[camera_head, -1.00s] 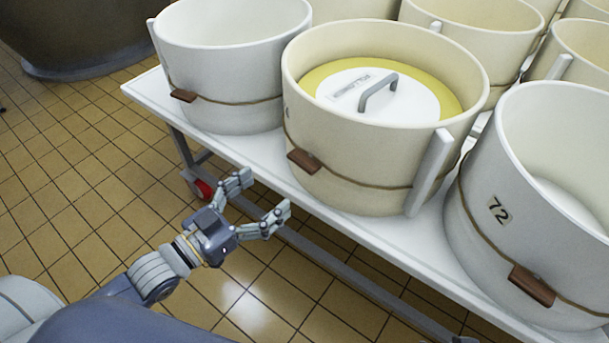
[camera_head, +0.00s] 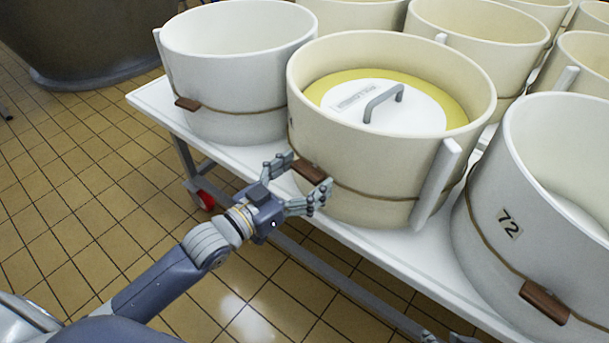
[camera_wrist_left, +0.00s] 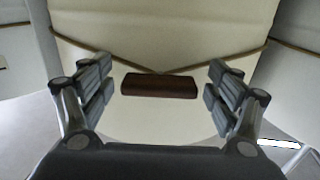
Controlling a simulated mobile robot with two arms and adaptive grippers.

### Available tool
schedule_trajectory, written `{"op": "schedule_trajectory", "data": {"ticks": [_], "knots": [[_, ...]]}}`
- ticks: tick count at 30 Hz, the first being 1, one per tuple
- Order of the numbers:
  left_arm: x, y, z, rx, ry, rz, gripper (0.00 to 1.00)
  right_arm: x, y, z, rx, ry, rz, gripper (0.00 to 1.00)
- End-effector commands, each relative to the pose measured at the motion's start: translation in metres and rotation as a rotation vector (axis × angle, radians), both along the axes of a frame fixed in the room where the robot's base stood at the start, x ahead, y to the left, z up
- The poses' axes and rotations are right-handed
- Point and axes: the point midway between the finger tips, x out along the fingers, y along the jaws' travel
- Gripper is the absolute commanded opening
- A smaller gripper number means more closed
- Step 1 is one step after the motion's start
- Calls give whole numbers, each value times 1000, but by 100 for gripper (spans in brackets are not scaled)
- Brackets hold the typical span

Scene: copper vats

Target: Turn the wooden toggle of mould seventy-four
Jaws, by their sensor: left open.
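The middle front mould (camera_head: 380,200) is cream, holds a yellow cheese under a white lid with a grey handle, and has a cord around it. Its number is not readable from here. Its dark wooden toggle (camera_head: 310,171) sits on the cord at the front, roughly level. My left gripper (camera_head: 308,172) is open, with one finger on each side of the toggle. In the left wrist view the toggle (camera_wrist_left: 158,86) lies centred between the spread fingers, with gaps on both sides. Small grey parts at the bottom edge of the head view seem to be my right gripper (camera_head: 450,338), mostly cut off.
Mould 72 (camera_head: 490,250) stands to the right with its own toggle (camera_head: 545,300). An empty white mould (camera_head: 235,115) stands to the left. All stand on a white wheeled table (camera_head: 150,98). More moulds stand behind.

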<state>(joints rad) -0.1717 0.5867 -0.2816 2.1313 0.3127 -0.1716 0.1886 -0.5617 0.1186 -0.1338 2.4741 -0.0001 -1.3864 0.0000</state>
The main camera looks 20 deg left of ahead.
Motion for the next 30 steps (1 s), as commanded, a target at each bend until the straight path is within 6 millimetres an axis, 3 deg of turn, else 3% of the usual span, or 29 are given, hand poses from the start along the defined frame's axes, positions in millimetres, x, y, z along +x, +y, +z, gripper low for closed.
{"op": "schedule_trajectory", "data": {"ticks": [7, 13, 23, 30], "knots": [[0, 0, 0, 0, 1, 0, 82, 1, 0, 0, 1, -4, 0, 37], [0, 0, 0, 0, 1, 0, 39, 1, 0, 0, 1, -4, 0, 37], [0, 0, 0, 12, -4, 0, 38, -3, -1, 1, -3, 15, -1, 37], [1, 0, 1, 76, -37, 0, 38, -49, -14, -9, -42, 211, -17, 37]]}}
